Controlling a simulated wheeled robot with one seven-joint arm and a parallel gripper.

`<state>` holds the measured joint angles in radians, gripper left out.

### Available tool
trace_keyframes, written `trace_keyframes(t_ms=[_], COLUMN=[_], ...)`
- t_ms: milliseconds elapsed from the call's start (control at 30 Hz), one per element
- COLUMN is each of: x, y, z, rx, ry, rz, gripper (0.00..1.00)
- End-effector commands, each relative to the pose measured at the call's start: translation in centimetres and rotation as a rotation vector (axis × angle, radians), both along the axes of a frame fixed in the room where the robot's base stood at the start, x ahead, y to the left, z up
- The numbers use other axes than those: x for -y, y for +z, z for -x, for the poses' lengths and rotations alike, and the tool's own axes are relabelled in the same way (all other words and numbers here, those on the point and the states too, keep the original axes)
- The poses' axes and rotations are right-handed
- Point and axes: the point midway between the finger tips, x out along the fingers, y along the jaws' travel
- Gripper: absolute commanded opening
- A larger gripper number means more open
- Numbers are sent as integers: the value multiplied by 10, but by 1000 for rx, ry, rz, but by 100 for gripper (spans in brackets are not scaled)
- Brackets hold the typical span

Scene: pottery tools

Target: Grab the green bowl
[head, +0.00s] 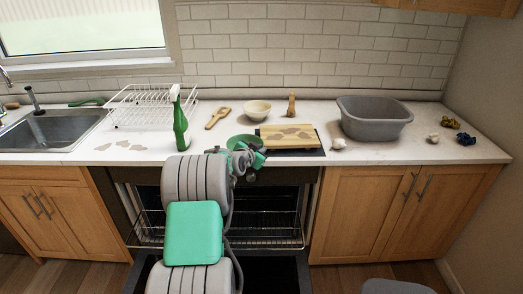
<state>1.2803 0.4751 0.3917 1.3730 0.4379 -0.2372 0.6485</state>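The green bowl (236,140) sits on the white counter, behind the end of my arm and just left of the wooden board. Only part of it shows; the rest is hidden by my arm and gripper. My gripper (250,157) is at the counter's front edge, right at the bowl in the picture. Its fingers are small and overlap the bowl, so I cannot tell whether they are open, shut or touching it.
A wooden board (289,136) lies close on the right. A green bottle (181,130) stands on the left, near a dish rack (140,106). A cream bowl (257,110) and wooden tool (218,117) are behind. A grey basin (375,119) is at right. The oven below is open.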

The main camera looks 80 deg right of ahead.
Motion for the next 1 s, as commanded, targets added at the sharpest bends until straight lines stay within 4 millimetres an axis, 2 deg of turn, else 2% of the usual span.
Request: trace_keyframes(t_ms=[33, 300, 567, 667, 1000], x=[0, 0, -1, -9, -63], y=[0, 0, 1, 4, 25], z=[-1, -1, 1, -1, -11], rx=[0, 0, 1, 2, 2], ry=[1, 1, -1, 0, 0], rz=[0, 0, 1, 2, 3], gripper=[14, 35, 35, 35, 35])
